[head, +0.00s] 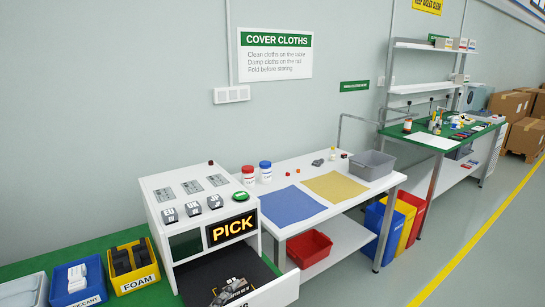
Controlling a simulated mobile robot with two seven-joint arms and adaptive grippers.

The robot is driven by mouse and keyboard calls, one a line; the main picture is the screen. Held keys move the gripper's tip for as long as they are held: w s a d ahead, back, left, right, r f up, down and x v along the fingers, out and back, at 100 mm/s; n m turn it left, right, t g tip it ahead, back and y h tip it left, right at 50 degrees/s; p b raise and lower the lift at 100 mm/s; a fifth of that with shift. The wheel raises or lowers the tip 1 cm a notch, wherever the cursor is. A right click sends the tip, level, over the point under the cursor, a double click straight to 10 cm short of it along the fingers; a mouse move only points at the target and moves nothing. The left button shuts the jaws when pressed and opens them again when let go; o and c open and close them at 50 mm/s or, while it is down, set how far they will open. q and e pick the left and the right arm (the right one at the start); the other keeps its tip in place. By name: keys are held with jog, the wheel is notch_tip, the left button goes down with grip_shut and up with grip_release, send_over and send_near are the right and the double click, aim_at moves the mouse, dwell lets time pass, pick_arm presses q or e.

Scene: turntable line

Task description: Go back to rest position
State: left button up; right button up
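Neither of my grippers nor my arms show in the head view. The white cabinet with the lit PICK sign (232,227) stands at the lower middle, with an open drawer (275,292) at its front. Dark items lie in the drawer on a black lining, cut off by the bottom edge. A white table (268,214) to its right carries a blue cloth (292,205) and a yellow cloth (337,186), both lying flat.
A grey bin (372,165) stands on the table, a red bin (309,247) on its lower shelf. Yellow FOAM bin (134,267) and blue bin (78,281) sit left on a green surface. A green-topped workbench (470,137) stands right. Floor at lower right is clear.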

pick_arm(q)
jog(key=s+a+f+n+g+y, duration=0.2)
jog(key=s+a+f+n+y, duration=0.3)
jog(key=f, duration=0.6)
jog(key=s+a+f+n+g, duration=0.2)
jog(key=s+f, duration=0.3)
jog(key=s, duration=0.3)
jog(key=s+a+f+n+g+y+p, duration=0.1)
jog(key=s+a+f+n, duration=0.1)
jog(key=s, duration=0.7)
jog(key=s+a+f+n+g+y, duration=0.1)
jog(key=s+a+f+n+g, duration=0.1)
jog(key=s+f, duration=0.5)
jog(key=shift+s+a+f+g+p, duration=0.3)
jog(key=shift+s+a, duration=0.5)
pick_arm(e)
jog(key=shift+w+r, duration=0.3)
jog(key=shift+r, duration=0.35)
jog(key=shift+w+r, duration=0.3)
jog(key=shift+r, duration=0.3)
jog(key=shift+w+a+r+t, duration=0.15)
jog(key=shift+w+t, duration=0.15)
jog(key=shift+w, duration=0.25)
pick_arm(q)
jog(key=shift+c, duration=0.2)
